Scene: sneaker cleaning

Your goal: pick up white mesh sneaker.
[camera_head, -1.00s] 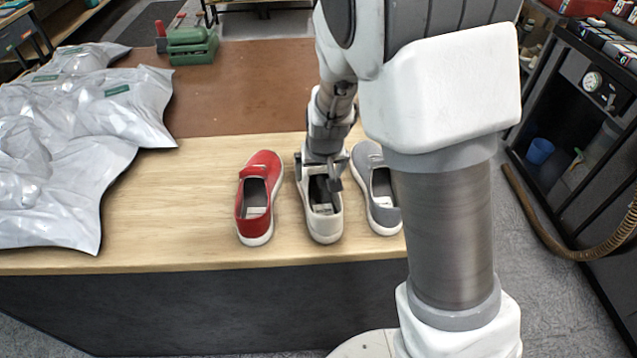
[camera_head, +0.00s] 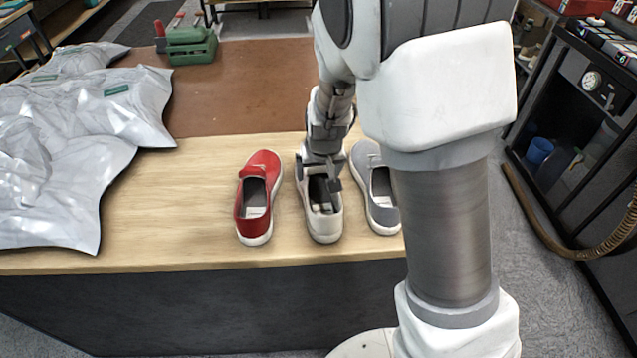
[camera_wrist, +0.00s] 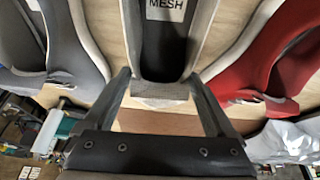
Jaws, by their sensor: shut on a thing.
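The white mesh sneaker (camera_head: 323,228) stands in the middle of three shoes on the pale wooden part of the table, its heel toward the front edge. My gripper (camera_head: 321,176) reaches down over its front part and is shut on it. In the wrist view the gripper's fingers (camera_wrist: 163,88) lie along both sides of the white mesh sneaker (camera_wrist: 207,45), whose insole label reads "MESH". The toe is partly hidden by the gripper. I cannot tell any gap between its sole and the table.
A red sneaker (camera_head: 257,198) stands close on the left and a grey sneaker (camera_head: 380,195) close on the right, partly behind my arm. Silver-grey plastic bags (camera_head: 75,140) cover the table's left side. A green toolbox (camera_head: 192,45) is at the back. The brown mat (camera_head: 245,95) is mostly clear.

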